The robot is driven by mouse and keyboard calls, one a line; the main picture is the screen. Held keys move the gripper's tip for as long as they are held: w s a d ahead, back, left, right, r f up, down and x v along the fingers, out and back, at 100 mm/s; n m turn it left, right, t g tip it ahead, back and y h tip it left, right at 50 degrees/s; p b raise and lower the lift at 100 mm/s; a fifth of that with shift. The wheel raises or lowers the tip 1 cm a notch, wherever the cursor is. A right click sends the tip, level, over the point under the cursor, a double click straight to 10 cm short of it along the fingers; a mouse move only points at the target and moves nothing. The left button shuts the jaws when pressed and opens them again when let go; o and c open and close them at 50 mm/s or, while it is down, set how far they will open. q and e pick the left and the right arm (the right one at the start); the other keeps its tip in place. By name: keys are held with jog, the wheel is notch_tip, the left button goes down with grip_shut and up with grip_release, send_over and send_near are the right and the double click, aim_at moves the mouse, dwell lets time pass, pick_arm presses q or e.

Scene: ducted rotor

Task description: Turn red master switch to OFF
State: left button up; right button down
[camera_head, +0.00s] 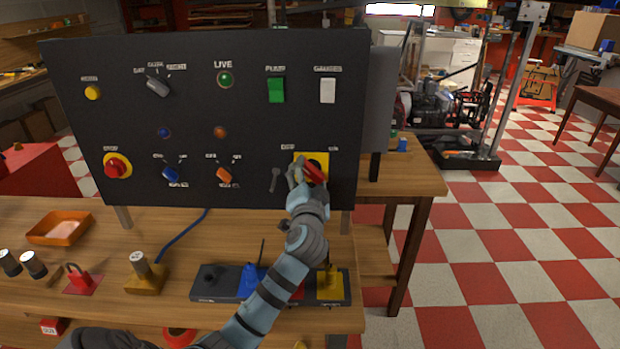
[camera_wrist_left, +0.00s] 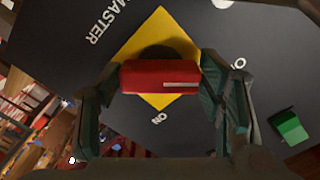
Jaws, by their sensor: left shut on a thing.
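The red master switch (camera_head: 316,172) is a red bar handle on a yellow plate (camera_head: 324,160) at the lower right of the black panel (camera_head: 240,130). My left gripper (camera_head: 305,176) is at the switch and partly covers it in the head view. In the left wrist view the red handle (camera_wrist_left: 160,77) lies across the yellow diamond-shaped plate (camera_wrist_left: 150,40), with the fingers of my left gripper (camera_wrist_left: 160,84) on its two ends. The gripper is shut on the handle. The words MASTER and ON show beside the plate; another label is partly hidden by a finger. My right gripper is not seen.
The panel also carries a green switch (camera_head: 276,90), a white switch (camera_head: 328,90), a red stop button (camera_head: 117,166) and several knobs.

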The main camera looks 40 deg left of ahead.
pick_arm(q)
jog(key=o, duration=1.1)
jog(key=shift+o, duration=0.2)
jog(key=v, duration=1.2)
jog(key=shift+f, duration=0.2)
